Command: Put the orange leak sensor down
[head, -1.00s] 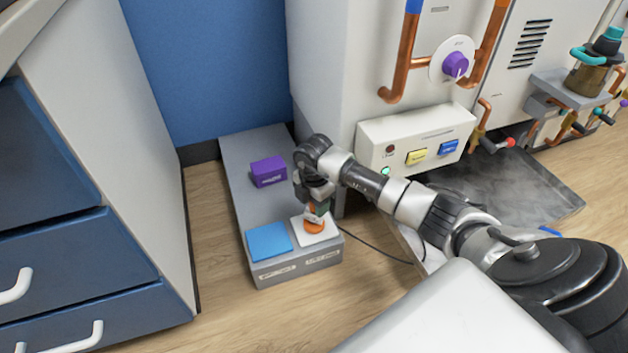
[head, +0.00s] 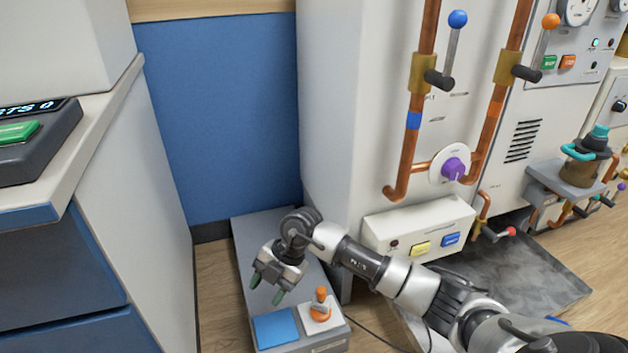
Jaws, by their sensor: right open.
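The orange leak sensor (head: 321,306) stands upright on the white pad (head: 333,325) at the front right of a low grey bench (head: 240,262). My right gripper (head: 267,289) is open and empty. It is above the bench, to the left of the sensor and apart from it, with green fingertips pointing down. My left gripper is not in view.
A blue pad (head: 275,328) lies on the bench left of the white pad. A white control box (head: 418,229) with yellow and blue buttons is at the right. A blue drawer cabinet (head: 60,270) stands at the left. Copper pipes (head: 411,135) run up the machine.

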